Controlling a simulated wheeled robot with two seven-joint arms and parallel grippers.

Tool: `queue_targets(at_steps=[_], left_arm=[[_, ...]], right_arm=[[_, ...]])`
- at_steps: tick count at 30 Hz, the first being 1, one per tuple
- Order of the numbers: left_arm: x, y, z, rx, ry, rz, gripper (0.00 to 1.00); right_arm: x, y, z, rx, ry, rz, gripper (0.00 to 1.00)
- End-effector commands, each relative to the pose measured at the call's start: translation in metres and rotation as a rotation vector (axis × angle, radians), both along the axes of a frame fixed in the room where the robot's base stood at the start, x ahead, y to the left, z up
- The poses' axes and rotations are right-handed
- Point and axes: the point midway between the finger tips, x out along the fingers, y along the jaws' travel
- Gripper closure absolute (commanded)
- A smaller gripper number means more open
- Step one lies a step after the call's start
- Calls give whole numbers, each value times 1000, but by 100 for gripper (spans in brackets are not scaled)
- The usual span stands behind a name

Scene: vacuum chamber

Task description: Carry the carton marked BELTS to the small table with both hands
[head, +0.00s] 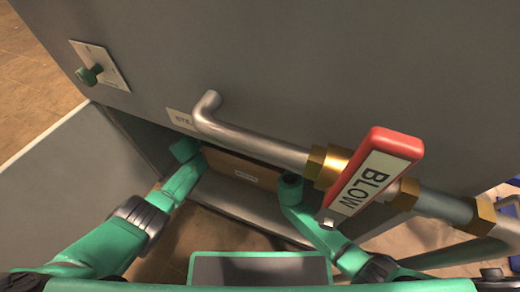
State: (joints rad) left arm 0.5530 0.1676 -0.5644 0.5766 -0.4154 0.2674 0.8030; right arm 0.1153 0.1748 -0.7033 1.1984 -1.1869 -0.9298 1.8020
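A brown carton (224,162) with a small white label shows in the head view, low under the grey cabinet's edge. The label is too small to read, and the cabinet and pipe hide the carton's upper part. My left arm reaches in from the left, and its end (186,150) is at the carton's left end. My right arm's end (290,182) is at the carton's right end, below the pipe. The fingers of both grippers are hidden or too small to make out, so contact with the carton cannot be told. The small table cannot be identified.
A bent metal pipe (250,143) with brass fittings crosses above the carton. The large grey cabinet (300,70) carries a green knob (90,75). A grey panel (70,185) stands at left.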

Motion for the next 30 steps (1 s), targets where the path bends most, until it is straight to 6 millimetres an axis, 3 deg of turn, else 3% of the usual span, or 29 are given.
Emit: queue_targets(at_steps=[4, 7, 8, 30], left_arm=[[0, 0, 0, 0, 0, 0, 57], [0, 0, 0, 0, 0, 0, 96], [0, 0, 0, 0, 0, 0, 100], [0, 1, 0, 1, 1, 1, 100]], right_arm=[[0, 0, 0, 0, 0, 0, 57], [0, 0, 0, 0, 0, 0, 96], [0, 0, 0, 0, 0, 0, 100], [0, 0, 0, 0, -1, 0, 100]])
